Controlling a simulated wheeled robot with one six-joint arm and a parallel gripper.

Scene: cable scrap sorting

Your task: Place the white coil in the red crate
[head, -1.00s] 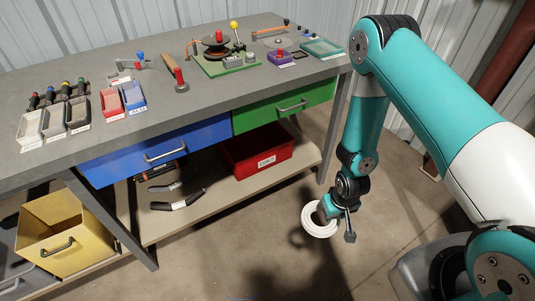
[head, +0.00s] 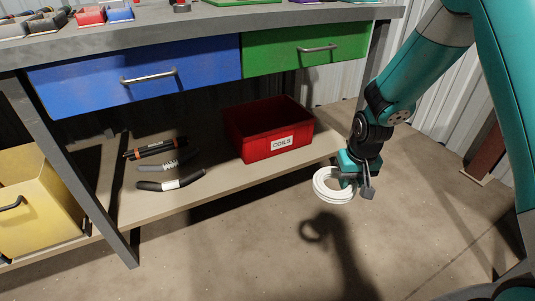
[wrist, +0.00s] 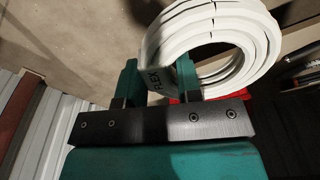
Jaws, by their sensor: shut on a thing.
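The white coil (head: 326,186) hangs in my gripper (head: 352,184), in the air in front of the lower shelf and to the right of the crate. In the wrist view the white coil (wrist: 246,50) sits between the two teal fingers of my gripper (wrist: 160,80), which are shut on one side of its ring. The red crate (head: 258,148), with a white label reading COILS, stands on the right part of the lower shelf. It looks empty from here, though its floor is only partly seen. The coil is apart from the crate.
The lower shelf (head: 225,192) has bare room left of the crate. Several dark cable pieces (head: 165,165) lie further left. The blue drawer (head: 140,75) and green drawer (head: 310,45) hang above the shelf. A yellow bin (head: 40,215) stands at the left.

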